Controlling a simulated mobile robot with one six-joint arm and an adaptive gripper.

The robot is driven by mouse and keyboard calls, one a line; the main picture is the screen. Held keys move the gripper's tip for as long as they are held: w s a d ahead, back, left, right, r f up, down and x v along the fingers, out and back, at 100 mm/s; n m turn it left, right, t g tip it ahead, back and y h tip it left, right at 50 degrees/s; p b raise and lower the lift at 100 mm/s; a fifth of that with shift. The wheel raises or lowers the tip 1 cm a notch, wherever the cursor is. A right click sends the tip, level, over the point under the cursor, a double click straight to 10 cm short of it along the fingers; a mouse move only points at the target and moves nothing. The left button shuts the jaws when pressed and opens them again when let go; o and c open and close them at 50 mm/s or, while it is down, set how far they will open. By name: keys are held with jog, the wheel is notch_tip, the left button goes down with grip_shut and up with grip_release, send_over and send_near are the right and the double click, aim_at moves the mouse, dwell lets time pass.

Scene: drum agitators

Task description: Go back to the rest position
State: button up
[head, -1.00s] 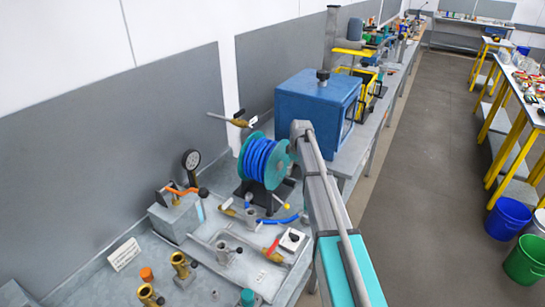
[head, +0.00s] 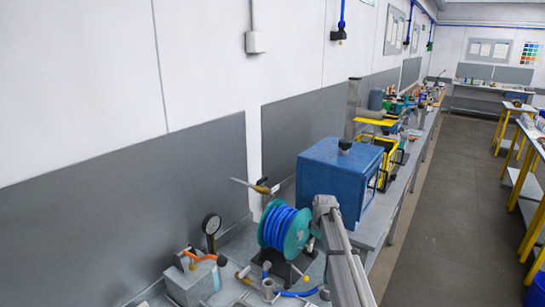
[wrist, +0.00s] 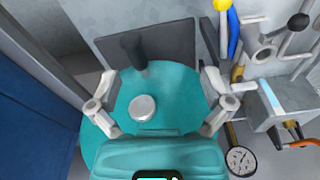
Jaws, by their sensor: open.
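My gripper (wrist: 158,82) is open in the wrist view, with one pale finger at each side and nothing seen between them in its grasp. Behind the fingers is the teal side disc of the hose reel (wrist: 175,80), with a pale round hub and a dark knob. I cannot tell the gap between fingers and disc. In the head view the reel with blue hose (head: 284,230) stands on the bench, and my grey arm reaches up just right of it. My gripper itself is not seen there.
A blue box-shaped cabinet (head: 335,175) stands behind the reel. A brass-ended rod (head: 255,187) juts from the wall. The aisle floor (head: 450,190) at right is clear.

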jog(key=s+f+m+h+b, duration=0.1)
jog(key=s+m, duration=0.8)
jog(key=s, duration=2.1)
jog(key=shift+s+a+f+g, duration=0.15)
jog(key=shift+a+g, duration=0.15)
jog(key=shift+a, duration=0.15)
jog(key=c, duration=0.6)
jog(key=shift+a, duration=0.1)
